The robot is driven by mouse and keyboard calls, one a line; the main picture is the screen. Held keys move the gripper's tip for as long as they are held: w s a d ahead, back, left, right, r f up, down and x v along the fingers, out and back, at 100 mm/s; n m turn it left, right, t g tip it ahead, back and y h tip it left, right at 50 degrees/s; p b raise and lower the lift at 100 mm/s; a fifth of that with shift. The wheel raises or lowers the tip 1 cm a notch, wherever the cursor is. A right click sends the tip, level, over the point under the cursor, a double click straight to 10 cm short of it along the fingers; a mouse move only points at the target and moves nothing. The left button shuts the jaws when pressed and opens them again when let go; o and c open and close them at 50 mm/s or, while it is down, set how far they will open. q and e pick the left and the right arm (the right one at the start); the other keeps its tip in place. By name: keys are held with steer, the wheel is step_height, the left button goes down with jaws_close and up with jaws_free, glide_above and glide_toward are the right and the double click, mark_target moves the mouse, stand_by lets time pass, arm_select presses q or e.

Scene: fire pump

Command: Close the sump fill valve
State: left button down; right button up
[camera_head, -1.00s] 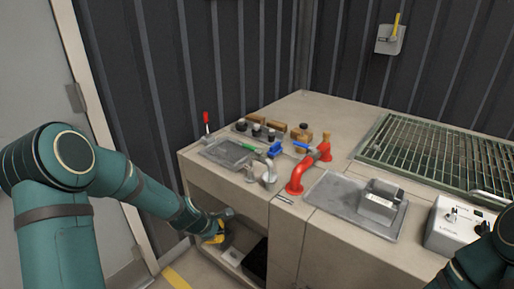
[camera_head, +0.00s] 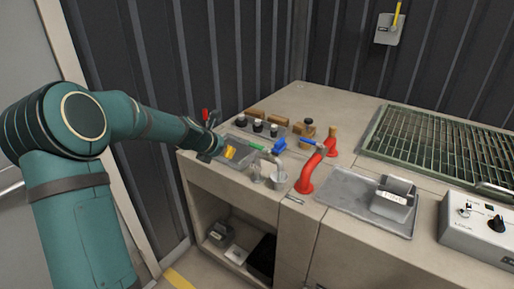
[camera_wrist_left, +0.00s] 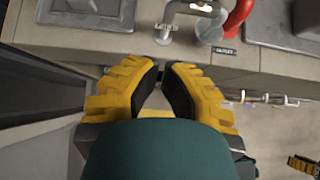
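The worktop holds a red pipe (camera_head: 318,172) with a blue lever (camera_head: 309,145) on it. Left of it are a blue handle (camera_head: 279,146), a green lever (camera_head: 258,148) and metal taps (camera_head: 277,180). I cannot read which one is the sump fill valve. My left gripper (camera_head: 231,152), with yellow fingers, is at the worktop's left end, left of the green lever. In the left wrist view its fingers (camera_wrist_left: 162,76) are slightly apart, with nothing seen between them; a metal tap (camera_wrist_left: 165,32) and the red pipe (camera_wrist_left: 240,15) lie beyond.
A red-handled lever (camera_head: 205,115) stands close to my left gripper. Several black knobs (camera_head: 257,127) line the back. A grey tray (camera_head: 352,200) and control box (camera_head: 482,228) are at right, a green grating (camera_head: 440,145) behind. An open cabinet (camera_head: 212,203) is below.

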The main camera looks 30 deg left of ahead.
mark_target(260, 148)
arm_select(q)
steer(key=shift+w+a+r, duration=0.1)
steer(key=shift+w+r, duration=0.1)
steer(key=shift+r, duration=0.15)
steer(key=shift+f, duration=0.1)
steer(key=w+r+b+x, duration=0.1)
steer(key=w+r+x, duration=0.1)
steer(key=x, duration=1.1)
steer(key=shift+w+m+h, duration=0.25)
steer(key=shift+m+h, duration=0.25)
stand_by(0.8)
